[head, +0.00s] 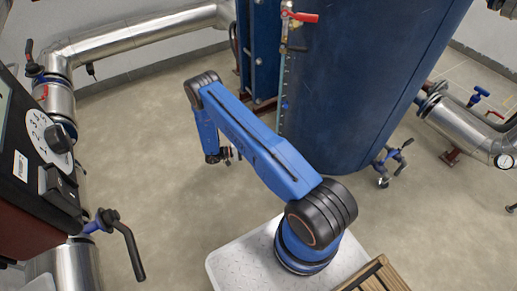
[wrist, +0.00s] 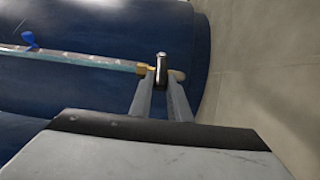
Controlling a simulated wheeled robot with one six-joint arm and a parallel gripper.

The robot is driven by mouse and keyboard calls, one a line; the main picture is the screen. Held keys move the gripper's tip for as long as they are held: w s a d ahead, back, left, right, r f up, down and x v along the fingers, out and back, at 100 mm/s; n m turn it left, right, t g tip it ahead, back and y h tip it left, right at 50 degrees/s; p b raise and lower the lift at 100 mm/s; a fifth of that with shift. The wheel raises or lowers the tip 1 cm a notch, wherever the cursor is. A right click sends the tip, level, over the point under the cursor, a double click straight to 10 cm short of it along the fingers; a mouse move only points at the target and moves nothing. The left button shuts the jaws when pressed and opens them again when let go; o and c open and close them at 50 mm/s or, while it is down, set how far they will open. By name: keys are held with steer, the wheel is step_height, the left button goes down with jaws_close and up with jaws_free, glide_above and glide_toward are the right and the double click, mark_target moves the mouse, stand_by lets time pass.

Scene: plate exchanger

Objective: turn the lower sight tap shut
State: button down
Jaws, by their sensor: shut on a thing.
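The lower sight tap (wrist: 161,64) shows in the wrist view as a small metal piece beside a brass fitting at the right end of the sight glass (wrist: 90,60). My gripper (wrist: 162,76) is shut on the tap, one finger on each side of it. The fingers hide part of the tap, and I cannot tell its exact turn angle. The upper sight tap (head: 301,17) has a red lever.
The large blue tank (head: 365,80) stands right behind the sight glass. A blue marker (wrist: 29,40) sits on the glass. A panel with a dial (head: 48,130) is at the left. Insulated pipes (head: 140,35) run behind. The floor left of my arm is clear.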

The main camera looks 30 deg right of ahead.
steer(key=c, duration=1.7)
jaws_free()
steer(key=shift+w+d, duration=0.1)
steer(key=shift+o, duration=0.2)
steer(key=v, duration=1.7)
steer(key=shift+a, duration=0.3)
